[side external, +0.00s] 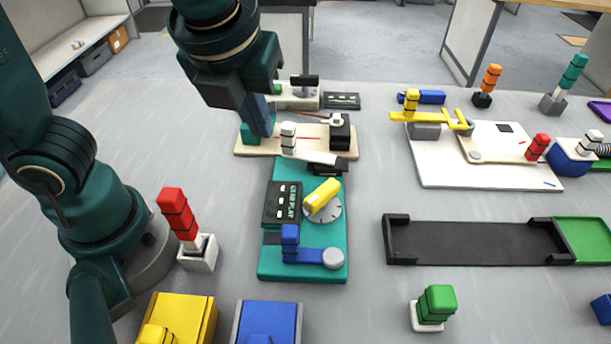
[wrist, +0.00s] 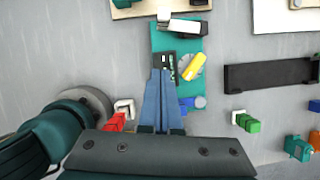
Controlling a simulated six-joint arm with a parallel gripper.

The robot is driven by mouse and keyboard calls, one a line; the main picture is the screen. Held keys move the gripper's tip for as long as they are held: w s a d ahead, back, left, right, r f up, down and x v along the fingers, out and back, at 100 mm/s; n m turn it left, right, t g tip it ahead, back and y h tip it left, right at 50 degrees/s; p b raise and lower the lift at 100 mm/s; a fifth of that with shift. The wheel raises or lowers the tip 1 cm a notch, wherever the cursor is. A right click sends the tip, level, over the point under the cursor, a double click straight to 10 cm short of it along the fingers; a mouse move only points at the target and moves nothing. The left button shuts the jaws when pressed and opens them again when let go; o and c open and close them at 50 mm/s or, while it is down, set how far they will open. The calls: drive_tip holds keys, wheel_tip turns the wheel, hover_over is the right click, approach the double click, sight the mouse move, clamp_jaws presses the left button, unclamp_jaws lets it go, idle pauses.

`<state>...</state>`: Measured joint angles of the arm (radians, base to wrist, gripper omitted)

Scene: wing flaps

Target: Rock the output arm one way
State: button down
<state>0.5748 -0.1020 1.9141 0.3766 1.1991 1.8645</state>
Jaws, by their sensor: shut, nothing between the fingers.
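A teal board (side external: 335,185) carries a black plate (side external: 282,204) with pale lettering, a yellow block (side external: 321,196) on a pale round dial (side external: 334,212), and a blue arm (side external: 312,255) with an upright blue handle (side external: 290,243) and a grey round cap (side external: 333,258) at its right end. I cannot tell for sure which part is the output arm. My gripper (side external: 257,132) is shut and empty, raised behind the teal board near a cream board (side external: 248,150). In the wrist view my gripper (wrist: 160,73) hides part of the black plate; the yellow block (wrist: 194,66) lies right of it.
A white handle (side external: 288,138) stands on the cream board beside my gripper. A red-handled block (side external: 178,215) stands left of the teal board. A black tray (side external: 470,243) and a white board (side external: 450,177) are on the right. Yellow and blue boxes are at the front.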

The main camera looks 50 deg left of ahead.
sight(285, 140)
drive_tip(key=x, duration=0.9)
drive_tip(key=shift+a+f, duration=0.15)
drive_tip(key=w, duration=0.1)
drive_tip(key=w+a, duration=0.1)
drive_tip(key=shift+w+a, duration=0.25)
drive_tip(key=shift+a, duration=0.05)
drive_tip(key=shift+w+a, duration=0.25)
drive_tip(key=shift+w, duration=0.2)
drive_tip(key=shift+a, duration=0.1)
drive_tip(key=shift+w+a, duration=0.4)
drive_tip(key=shift+w, duration=0.15)
